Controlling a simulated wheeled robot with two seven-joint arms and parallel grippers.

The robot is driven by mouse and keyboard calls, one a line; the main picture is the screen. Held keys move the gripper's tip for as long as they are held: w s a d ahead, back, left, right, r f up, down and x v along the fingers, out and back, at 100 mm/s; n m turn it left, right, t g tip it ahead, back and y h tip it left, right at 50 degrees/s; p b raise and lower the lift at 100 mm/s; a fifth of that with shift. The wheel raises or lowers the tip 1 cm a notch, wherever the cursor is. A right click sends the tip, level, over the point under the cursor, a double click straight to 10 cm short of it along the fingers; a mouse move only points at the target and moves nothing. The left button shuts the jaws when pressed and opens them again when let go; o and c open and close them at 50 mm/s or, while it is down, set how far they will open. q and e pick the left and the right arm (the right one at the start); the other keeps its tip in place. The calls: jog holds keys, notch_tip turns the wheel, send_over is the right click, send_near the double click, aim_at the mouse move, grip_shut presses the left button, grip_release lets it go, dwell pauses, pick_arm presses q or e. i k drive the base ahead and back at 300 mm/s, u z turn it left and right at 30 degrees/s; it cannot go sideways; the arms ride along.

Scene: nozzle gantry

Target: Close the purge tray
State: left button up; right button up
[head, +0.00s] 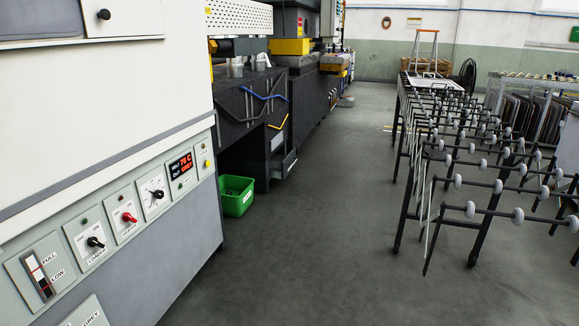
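I cannot pick out a purge tray for certain in the head view. The large pale machine (110,120) fills the left side, with a grey sloping control panel (75,214) along its lower front. The panel carries a level gauge (41,279) marked FULL and LOW, a black knob (96,242), a red knob (129,217), a round dial (157,194) and a display (181,168) with red text. Neither of my grippers is in view.
A green bin (237,198) stands on the floor beyond the machine. Behind it is a dark workbench (240,110) with a grey drawer (285,165) that seems to stick out. A rack with white rollers (470,170) stands at the right. The grey floor between is clear.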

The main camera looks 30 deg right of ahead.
aim_at(280, 166)
jog(key=z, duration=1)
jog(key=i, duration=4.45)
jog(key=z, duration=0.5)
jog(key=i, duration=2.1)
jog(key=u, duration=1.85)
jog(key=i, duration=0.55)
jog(key=z, duration=0.1)
